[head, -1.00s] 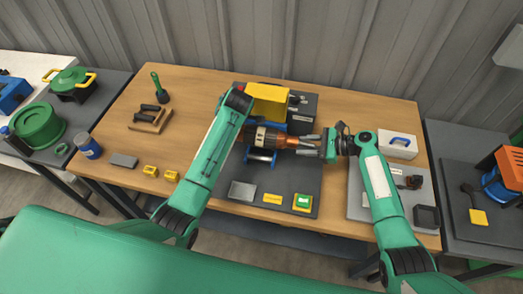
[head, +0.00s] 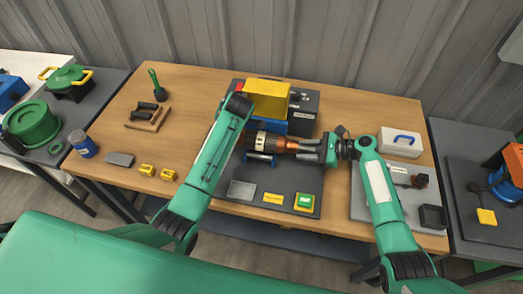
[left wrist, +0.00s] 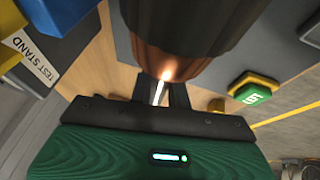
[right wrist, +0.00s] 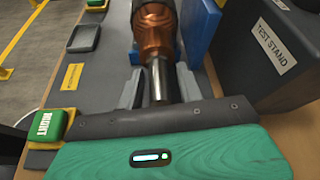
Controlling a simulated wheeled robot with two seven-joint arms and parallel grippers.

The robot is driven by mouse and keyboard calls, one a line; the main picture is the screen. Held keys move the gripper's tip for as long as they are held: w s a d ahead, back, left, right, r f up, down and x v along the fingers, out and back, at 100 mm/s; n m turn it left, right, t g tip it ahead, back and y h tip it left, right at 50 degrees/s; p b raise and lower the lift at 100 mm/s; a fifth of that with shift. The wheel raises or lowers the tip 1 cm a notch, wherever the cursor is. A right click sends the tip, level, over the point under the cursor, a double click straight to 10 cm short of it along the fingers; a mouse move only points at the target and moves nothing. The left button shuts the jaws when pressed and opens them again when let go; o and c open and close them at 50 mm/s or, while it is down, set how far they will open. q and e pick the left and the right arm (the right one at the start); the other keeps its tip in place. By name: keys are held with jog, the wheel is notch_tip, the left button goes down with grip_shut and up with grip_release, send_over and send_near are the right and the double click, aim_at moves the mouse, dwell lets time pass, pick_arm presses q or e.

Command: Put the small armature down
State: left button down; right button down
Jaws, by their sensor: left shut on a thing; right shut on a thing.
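The armature (head: 277,144), with a dark core, copper windings and a steel shaft, lies level across the blue-sided test stand (head: 262,165) on a dark mat. My right gripper (head: 326,150) is shut on the shaft at its right end; the right wrist view shows the shaft (right wrist: 158,82) between the fingers and copper windings beyond. My left gripper (left wrist: 165,95) is shut on the other shaft end; in the head view my left arm hides it.
A green button on a yellow base (head: 305,202) and a grey tray (head: 241,190) are in front. A parts mat (head: 385,208) lies right.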

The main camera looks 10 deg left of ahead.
pick_arm(q)
jog(key=shift+f+b, duration=0.5)
jog(key=shift+f, duration=0.1)
pick_arm(e)
jog(key=shift+f, duration=0.55)
pick_arm(q)
jog(key=c, duration=1.3)
grip_release()
pick_arm(e)
jog(key=c, duration=0.9)
grip_release()
pick_arm(q)
jog(key=shift+s, duration=0.1)
pick_arm(e)
jog(key=shift+s, duration=0.1)
pick_arm(q)
jog(key=v, duration=1.2)
jog(key=shift+a, duration=0.1)
pick_arm(e)
jog(key=shift+d, duration=0.1)
pick_arm(q)
jog(key=shift+r, duration=0.1)
pick_arm(e)
jog(key=v, duration=1.1)
jog(key=shift+d+r, duration=0.2)
jog(key=shift+d, duration=0.15)
